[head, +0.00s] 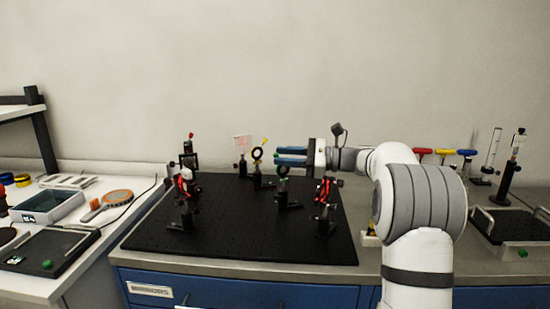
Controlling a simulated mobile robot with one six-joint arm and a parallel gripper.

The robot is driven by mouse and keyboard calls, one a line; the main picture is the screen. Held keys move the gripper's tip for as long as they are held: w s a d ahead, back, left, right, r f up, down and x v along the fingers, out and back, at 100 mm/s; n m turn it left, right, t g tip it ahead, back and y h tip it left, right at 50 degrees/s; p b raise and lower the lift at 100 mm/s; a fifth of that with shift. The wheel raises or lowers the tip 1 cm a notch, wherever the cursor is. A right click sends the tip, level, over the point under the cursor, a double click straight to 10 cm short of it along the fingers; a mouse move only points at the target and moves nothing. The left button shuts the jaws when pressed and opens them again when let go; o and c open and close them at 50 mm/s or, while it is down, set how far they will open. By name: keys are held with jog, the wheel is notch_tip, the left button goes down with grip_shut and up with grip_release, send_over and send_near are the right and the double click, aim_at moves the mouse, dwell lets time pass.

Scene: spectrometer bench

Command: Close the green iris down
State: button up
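The green iris (283,171) is a small dark ring with a green part, on a post near the middle of the black breadboard. It stands upright. Its opening is too small to read. My gripper (281,156) reaches in from the right, pointing left, with two blue fingers apart, one above the other. The fingers appear just above the green iris in the picture. I cannot tell their depth relative to it, and no contact is clear. Nothing shows between the fingers.
An iris with a yellow lever (257,154) stands just left on the breadboard (240,240). Red-and-black mounts stand at left (186,185) and right (324,192). A pink-marked card (242,143) is behind. The breadboard's front middle is clear.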

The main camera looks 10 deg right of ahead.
jog(key=shift+x, duration=1.35)
jog(key=shift+c, duration=0.5)
grip_shut()
